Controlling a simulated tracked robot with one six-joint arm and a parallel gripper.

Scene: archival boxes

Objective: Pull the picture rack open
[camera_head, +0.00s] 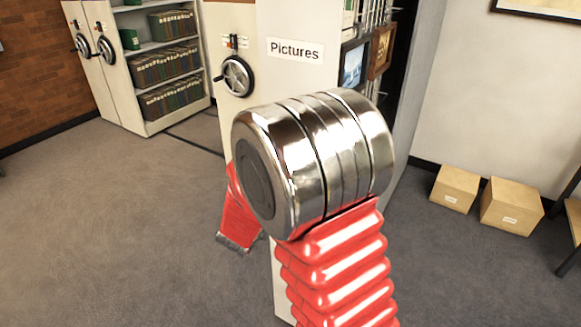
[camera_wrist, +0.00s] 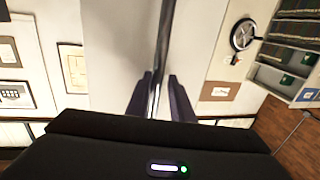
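The picture rack (camera_head: 301,85) is a pale, tall unit in the head view, with a "Pictures" label and a dark hand wheel on its front. Framed pictures (camera_head: 355,66) show at its right side. My gripper is hidden behind my arm in the head view. In the wrist view, its two dark fingers (camera_wrist: 160,92) stand either side of an upright metal bar (camera_wrist: 164,35) on a pale panel. The bar runs between the fingers. I cannot tell whether both fingers press on it.
Shelving with green and dark files (camera_head: 165,63) stands at the back left, with more hand wheels. Two cardboard boxes (camera_head: 455,189) sit on the floor by the right wall. A wooden-topped stand is at the right edge. Grey carpet on the left is clear.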

